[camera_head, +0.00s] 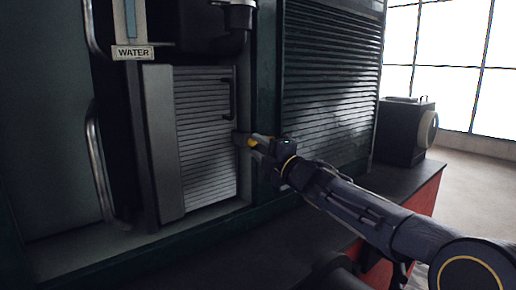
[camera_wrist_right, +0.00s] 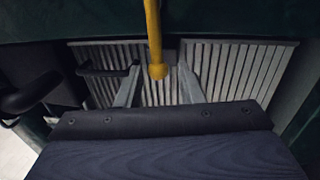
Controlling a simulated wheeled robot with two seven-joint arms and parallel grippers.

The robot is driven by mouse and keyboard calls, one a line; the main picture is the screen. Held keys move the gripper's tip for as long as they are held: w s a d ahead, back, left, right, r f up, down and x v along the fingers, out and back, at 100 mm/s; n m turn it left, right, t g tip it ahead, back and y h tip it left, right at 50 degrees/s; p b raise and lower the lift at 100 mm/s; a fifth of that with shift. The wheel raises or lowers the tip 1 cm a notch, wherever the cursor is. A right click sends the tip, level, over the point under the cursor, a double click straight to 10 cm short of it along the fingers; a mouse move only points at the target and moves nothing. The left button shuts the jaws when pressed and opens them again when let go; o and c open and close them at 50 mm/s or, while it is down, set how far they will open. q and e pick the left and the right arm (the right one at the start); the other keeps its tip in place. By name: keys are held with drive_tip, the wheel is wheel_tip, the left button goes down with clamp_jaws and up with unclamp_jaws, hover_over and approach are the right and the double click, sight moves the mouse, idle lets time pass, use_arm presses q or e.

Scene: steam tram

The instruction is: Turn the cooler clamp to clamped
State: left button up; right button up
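The cooler (camera_head: 205,125) is a pale ribbed panel set in the dark green body; its slats also fill the back of the right wrist view (camera_wrist_right: 235,72). The clamp appears to be the yellow bar (camera_wrist_right: 153,30) with a rounded end, at the cooler's right edge in the head view (camera_head: 252,142). My right gripper (camera_head: 243,138) is at this bar. In the wrist view its two fingers (camera_wrist_right: 158,82) stand apart, one on each side of the bar's end, with visible gaps. Contact cannot be told. My left gripper is not in view.
A black handle (camera_head: 230,98) sits on the cooler's upper right, close above my right gripper. Left are a metal grab rail (camera_head: 99,165) and a WATER label (camera_head: 133,53). A louvred panel (camera_head: 330,85) and a dark box (camera_head: 402,132) stand right.

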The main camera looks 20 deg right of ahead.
drive_tip(key=v, duration=0.7)
drive_tip(key=shift+b, duration=0.35)
drive_tip(key=shift+s, duration=0.1)
drive_tip(key=s+d+f+m+g+h, duration=0.3)
drive_tip(key=s+f+m+h, duration=0.1)
drive_tip(key=s+f+m, duration=0.35)
drive_tip(key=s+d+f+m+g+h, duration=0.2)
drive_tip(key=s+f+m+h, duration=0.1)
drive_tip(key=s+f+m, duration=0.5)
drive_tip(key=s+a+f+m+g+y, duration=0.2)
drive_tip(key=s+a+f+m+g, duration=0.2)
drive_tip(key=s+a+f, duration=0.4)
drive_tip(key=s+a+f+m+g+y, duration=0.2)
drive_tip(key=s+a+f+m+g, duration=0.15)
drive_tip(key=s+f, duration=0.55)
wheel_tip(320, 180, up, 15)
drive_tip(key=s+p, duration=0.1)
drive_tip(key=p, duration=1.2)
drive_tip(key=shift+s+r+m+g, duration=0.2)
drive_tip(key=shift+s+m+g, duration=0.15)
drive_tip(key=shift+g, duration=0.1)
